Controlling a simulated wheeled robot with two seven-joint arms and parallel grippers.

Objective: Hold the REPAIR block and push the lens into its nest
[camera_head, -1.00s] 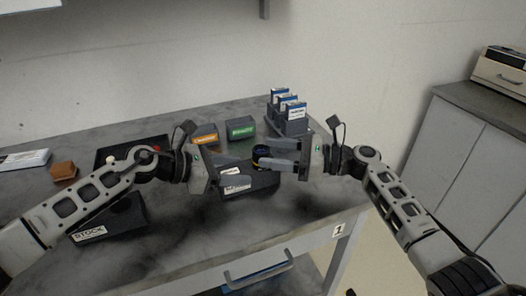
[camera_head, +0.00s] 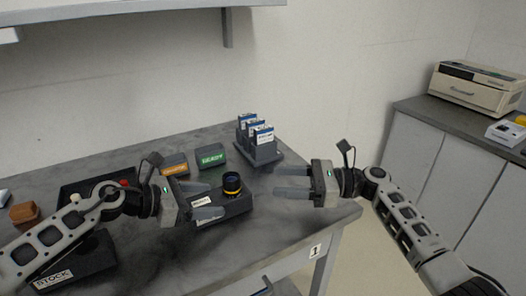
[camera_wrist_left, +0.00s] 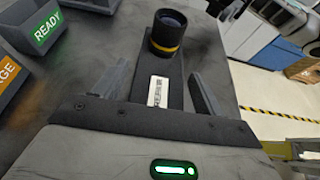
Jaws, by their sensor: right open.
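The dark REPAIR block (camera_head: 237,205) lies on the grey table top, its white label (camera_wrist_left: 158,91) facing my left gripper. The black lens with a yellow ring (camera_head: 232,184) stands upright at the block's far end, also in the left wrist view (camera_wrist_left: 168,32); how deep it sits in the nest is hidden. My left gripper (camera_head: 208,199) has its fingers on either side of the block's near part, with a narrow gap showing at the right finger in the wrist view. My right gripper (camera_head: 277,182) is open and empty, to the right of the lens and apart from it.
A green READY bin (camera_head: 211,158) and an orange-labelled bin (camera_head: 174,168) stand behind the block. A rack with blue-white cards (camera_head: 262,153) is at the back right. A STOCK tray (camera_head: 88,262) and a dark tray (camera_head: 72,190) lie left. The front right table is clear.

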